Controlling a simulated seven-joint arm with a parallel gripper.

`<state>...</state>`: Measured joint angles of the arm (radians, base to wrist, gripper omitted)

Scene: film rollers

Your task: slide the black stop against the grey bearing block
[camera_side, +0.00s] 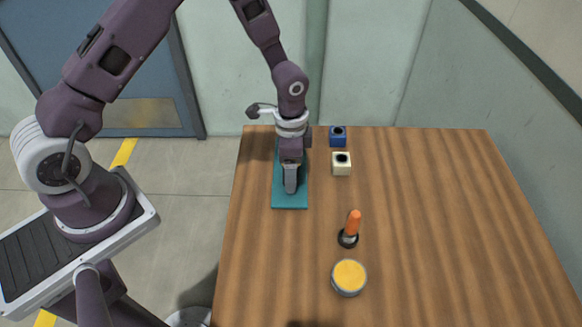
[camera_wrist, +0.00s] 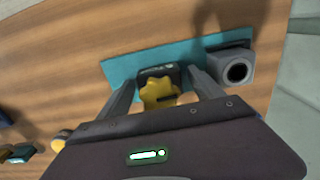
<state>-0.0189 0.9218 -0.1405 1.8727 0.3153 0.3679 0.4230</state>
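The black stop (camera_wrist: 158,73) sits on the teal plate (camera_wrist: 118,66) in the wrist view, with a yellow knob (camera_wrist: 160,91) on its near side. The grey bearing block (camera_wrist: 238,72), with a dark round bore, stands at the plate's right end, apart from the stop. My gripper (camera_wrist: 163,76) has one finger on each side of the stop; whether both touch it is not clear. In the side view my gripper (camera_side: 290,190) is low over the teal plate (camera_side: 290,205) and hides the stop and bearing block.
To the plate's right in the side view are a blue block (camera_side: 338,140) and a cream block (camera_side: 341,168), each with a dark hole. Nearer are an orange-handled tool (camera_side: 353,224) and a yellow-topped can (camera_side: 348,278). The table's right side is clear.

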